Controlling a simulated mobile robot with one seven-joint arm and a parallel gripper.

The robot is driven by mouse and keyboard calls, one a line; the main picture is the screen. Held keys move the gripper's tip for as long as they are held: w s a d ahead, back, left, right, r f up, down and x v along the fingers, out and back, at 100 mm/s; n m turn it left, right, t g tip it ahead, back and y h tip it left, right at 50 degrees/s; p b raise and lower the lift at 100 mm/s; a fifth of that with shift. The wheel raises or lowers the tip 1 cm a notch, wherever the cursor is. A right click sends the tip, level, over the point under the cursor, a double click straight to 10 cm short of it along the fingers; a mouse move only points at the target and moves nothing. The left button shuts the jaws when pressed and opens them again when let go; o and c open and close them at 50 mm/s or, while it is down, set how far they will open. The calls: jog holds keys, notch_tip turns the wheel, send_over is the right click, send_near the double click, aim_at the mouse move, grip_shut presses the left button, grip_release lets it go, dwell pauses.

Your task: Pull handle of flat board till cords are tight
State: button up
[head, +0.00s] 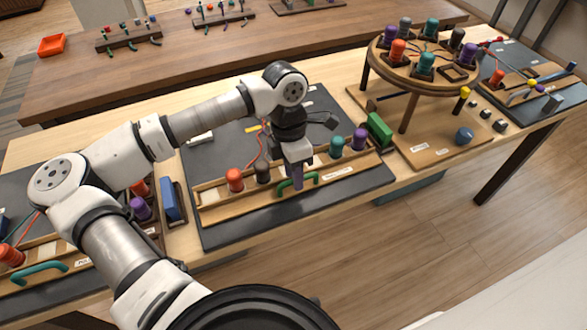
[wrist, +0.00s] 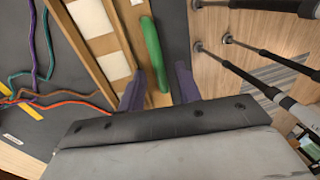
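The flat board (head: 218,206) is a long wooden bar on a dark mat in the middle of the table. It carries orange (head: 235,179), dark brown (head: 263,172), teal (head: 337,147) and purple (head: 359,139) bobbins. Its green handle (head: 312,179) is on the near side and shows in the wrist view (wrist: 153,52). My gripper (head: 297,183) is down at the handle. In the wrist view my gripper (wrist: 160,83) has its fingers apart, one on each side of the handle, with gaps visible. Purple, teal and orange cords (wrist: 35,98) lie with bends on the mat.
A green block (head: 380,130) stands right of the bar and a blue block (head: 170,199) left of it. A round stand (head: 425,62) with bobbins is at the right. Another board with a teal handle (head: 40,274) is at the left. Open floor lies beyond the near table edge.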

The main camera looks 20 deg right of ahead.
jog(key=shift+c, duration=0.4)
grip_shut()
jog(key=shift+s+f+b, duration=0.15)
jog(key=shift+s+b, duration=0.15)
jog(key=shift+s+d+b, duration=0.1)
jog(key=shift+s+b, duration=0.7)
jog(key=shift+s, duration=1.4)
jog(key=shift+o, duration=0.4)
grip_release()
jog(key=shift+s, duration=0.1)
jog(key=shift+r, duration=0.25)
